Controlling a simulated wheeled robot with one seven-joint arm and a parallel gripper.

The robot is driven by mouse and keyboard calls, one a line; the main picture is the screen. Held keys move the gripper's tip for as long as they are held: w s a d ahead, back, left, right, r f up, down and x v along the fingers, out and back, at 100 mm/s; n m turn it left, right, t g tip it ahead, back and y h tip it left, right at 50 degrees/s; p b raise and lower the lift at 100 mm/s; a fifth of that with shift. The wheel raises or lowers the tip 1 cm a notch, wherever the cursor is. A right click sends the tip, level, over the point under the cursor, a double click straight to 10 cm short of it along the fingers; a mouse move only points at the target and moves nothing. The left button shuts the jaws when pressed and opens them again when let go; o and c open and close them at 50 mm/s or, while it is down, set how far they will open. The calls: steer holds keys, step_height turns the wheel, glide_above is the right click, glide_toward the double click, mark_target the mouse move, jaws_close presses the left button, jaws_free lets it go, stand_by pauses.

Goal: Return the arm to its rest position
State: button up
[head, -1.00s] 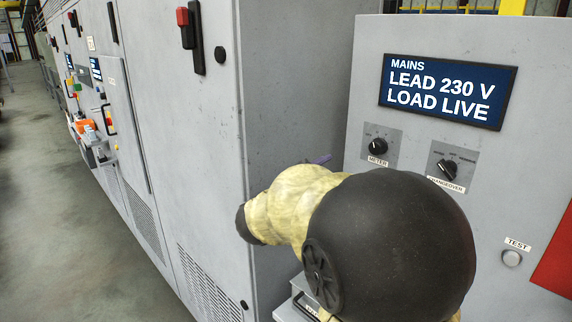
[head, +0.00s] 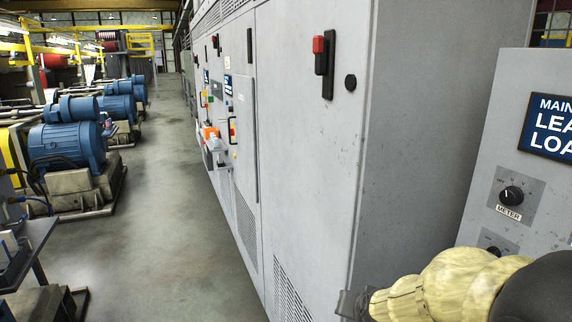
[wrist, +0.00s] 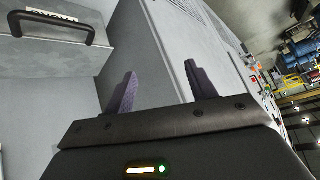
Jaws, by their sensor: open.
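My gripper shows in the wrist view (wrist: 160,88), its two purple fingers spread apart with nothing between them. In the head view, my arm is folded at the lower right corner, in front of the grey mains panel (head: 487,225). The fingers do not show in the head view. The arm is close to the front corner of the tall grey cabinet (head: 310,180); I cannot tell whether they touch.
The mains panel bears a dark blue sign (head: 550,125) and a meter knob (head: 511,195). A grey box with a black handle (wrist: 60,28) is near the gripper. Blue motors (head: 68,145) line the left. The concrete aisle (head: 180,220) is clear.

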steer(key=s+f+n+g, duration=0.3)
steer(key=s+f+g, duration=0.3)
steer(key=s, duration=0.6)
steer(key=shift+f+n, duration=0.35)
steer(key=shift+n, duration=0.05)
steer(key=shift+a, duration=0.1)
steer(key=shift+c, duration=0.5)
stand_by(0.5)
steer(key=c, duration=0.3)
steer(key=shift+c, duration=0.2)
